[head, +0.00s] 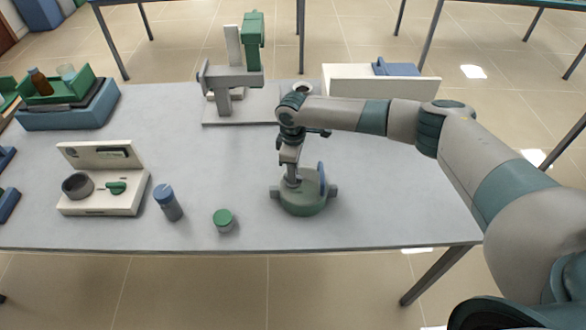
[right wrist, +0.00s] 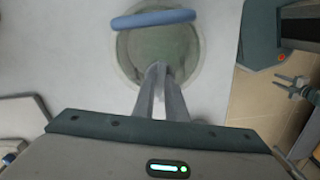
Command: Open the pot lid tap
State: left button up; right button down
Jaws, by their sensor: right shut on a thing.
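The pot (head: 305,203) is a low, round, grey-green vessel with side lugs, standing near the front edge of the table. A blue ring-like handle (head: 322,178) rises at its right side. It shows as a blue bar (right wrist: 153,19) in the right wrist view, beyond the round greenish lid (right wrist: 150,45). My right gripper (head: 291,178) points down onto the middle of the lid. Its fingers (right wrist: 160,70) are shut on a small part there, which I take as the lid tap; the fingers hide it. My left gripper does not show in the head view.
A blue-capped bottle (head: 168,203) and a green-lidded jar (head: 224,221) stand left of the pot. A cream device (head: 100,180) is farther left. A grey-and-green stand (head: 235,80) is behind, and a white box (head: 350,80) stands at the back right. The table right of the pot is clear.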

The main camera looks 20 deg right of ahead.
jog(key=m+p, duration=0.3)
jog(key=m, duration=0.1)
jog(key=shift+r+p, duration=0.2)
jog(key=shift+p, duration=0.1)
jog(key=m+p, duration=0.1)
jog(key=m, duration=0.2)
jog(key=shift+f, duration=0.1)
jog(key=m, duration=0.4)
jog(key=shift+f, duration=0.1)
jog(key=m, duration=0.4)
jog(key=c, duration=1.8)
grip_release()
